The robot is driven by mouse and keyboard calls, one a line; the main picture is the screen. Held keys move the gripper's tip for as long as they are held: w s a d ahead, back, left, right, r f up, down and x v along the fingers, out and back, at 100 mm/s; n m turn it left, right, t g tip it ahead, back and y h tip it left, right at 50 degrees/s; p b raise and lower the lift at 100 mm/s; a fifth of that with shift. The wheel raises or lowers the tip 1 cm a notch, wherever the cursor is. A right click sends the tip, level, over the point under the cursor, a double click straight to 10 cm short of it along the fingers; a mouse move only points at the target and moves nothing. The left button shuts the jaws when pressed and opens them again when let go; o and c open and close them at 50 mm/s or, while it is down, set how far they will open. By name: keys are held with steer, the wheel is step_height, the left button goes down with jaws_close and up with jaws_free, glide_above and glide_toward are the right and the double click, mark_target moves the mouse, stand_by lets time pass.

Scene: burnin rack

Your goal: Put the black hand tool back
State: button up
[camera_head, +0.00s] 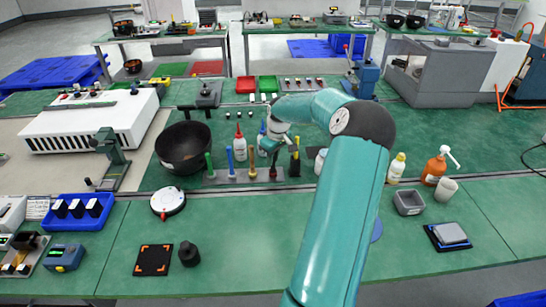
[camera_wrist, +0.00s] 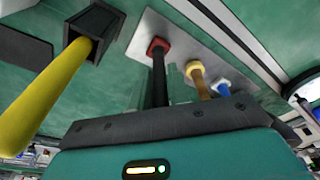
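The black hand tool (camera_wrist: 158,78) stands in the red-collared slot of a grey rack (camera_wrist: 140,42) in the wrist view. In the head view the tool (camera_head: 273,165) shows dark at the rack's right end, below my gripper (camera_head: 271,146). My gripper is right at the tool's upper end. Its dark front edge and teal body fill the bottom of the wrist view and hide that end. The fingers do not show clearly, so I cannot tell whether they are closed around the handle. Tan (camera_wrist: 196,78) and blue (camera_wrist: 221,90) handles stand in neighbouring slots.
A yellow handle in a black holder (camera_head: 295,164) stands just right of the rack. The green bench in front of the rack is mostly clear, with a black mat (camera_head: 153,260).

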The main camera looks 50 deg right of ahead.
steer(key=o, duration=0.4)
steer(key=shift+c, duration=0.2)
steer(key=shift+r, duration=0.1)
step_height(320, 180, up, 12)
steer(key=s, duration=0.2)
steer(key=w+a+r+h, duration=0.1)
steer(key=a+r, duration=0.2)
steer(key=a, duration=0.6)
steer(key=w+a+r+n+h, duration=0.1)
steer(key=w+a+r, duration=0.1)
steer(key=a, duration=0.8)
steer(key=w+a+r+h, duration=0.1)
steer(key=a+r, duration=0.2)
steer(key=a, duration=0.6)
steer(key=s+a+t+y, duration=0.1)
steer(key=s+a+t, duration=0.1)
steer(key=s+a, duration=0.6)
steer(key=s+a+t+y, duration=0.1)
steer(key=s+a+y, duration=0.1)
steer(key=s+a, duration=0.6)
steer(key=a, duration=0.4)
steer(key=shift+a+t, duration=0.35)
steer(key=shift+t, duration=0.05)
steer(key=shift+s, duration=0.1)
